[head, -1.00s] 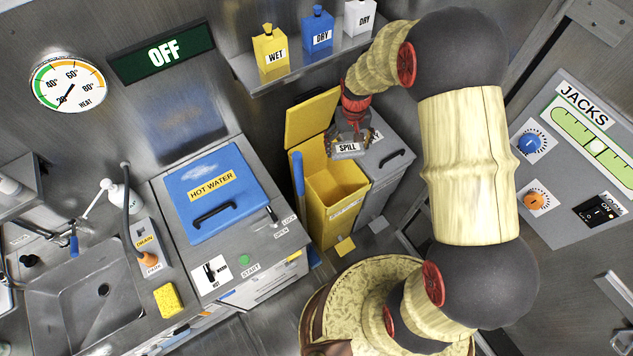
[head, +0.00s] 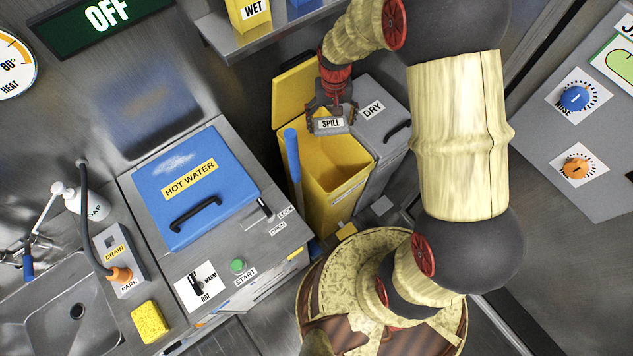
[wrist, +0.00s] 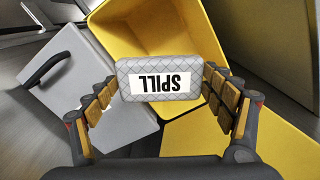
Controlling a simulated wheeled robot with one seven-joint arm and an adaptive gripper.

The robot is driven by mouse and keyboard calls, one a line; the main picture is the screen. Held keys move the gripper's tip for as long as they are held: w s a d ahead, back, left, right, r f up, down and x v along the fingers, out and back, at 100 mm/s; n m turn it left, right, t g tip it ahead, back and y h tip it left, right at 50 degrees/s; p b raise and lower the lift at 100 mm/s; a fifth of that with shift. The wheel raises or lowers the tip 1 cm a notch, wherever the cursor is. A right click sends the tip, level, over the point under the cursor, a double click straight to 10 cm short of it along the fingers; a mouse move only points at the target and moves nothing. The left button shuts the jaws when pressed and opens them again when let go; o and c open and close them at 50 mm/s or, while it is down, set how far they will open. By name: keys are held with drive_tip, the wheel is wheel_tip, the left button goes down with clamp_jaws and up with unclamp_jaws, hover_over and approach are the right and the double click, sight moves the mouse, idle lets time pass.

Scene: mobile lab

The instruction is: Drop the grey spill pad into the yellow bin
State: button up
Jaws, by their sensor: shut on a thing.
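The grey spill pad (head: 330,124), with a white SPILL label, is held between the fingers of my gripper (head: 331,112). In the wrist view the pad (wrist: 158,80) sits between both finger pads of my gripper (wrist: 160,92), its label upside down. The yellow bin (head: 322,205) stands open with its lid raised at the back. In the head view the pad is over the back part of the bin's opening. In the wrist view the bin's yellow inside (wrist: 165,25) shows beyond the pad. The pad hides part of the bin's rim.
A grey DRY bin (head: 370,98) with a black handle stands right beside the yellow bin. A blue handle (head: 293,160) rises at the bin's left edge. The blue HOT WATER lid (head: 190,205) is to the left.

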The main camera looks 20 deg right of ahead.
wheel_tip(320, 180, down, 6)
drive_tip(key=b, duration=0.4)
drive_tip(key=shift+r, duration=0.15)
drive_tip(key=o, duration=1)
drive_tip(key=shift+o, duration=0.9)
wheel_tip(320, 180, up, 12)
drive_tip(key=shift+r, duration=0.1)
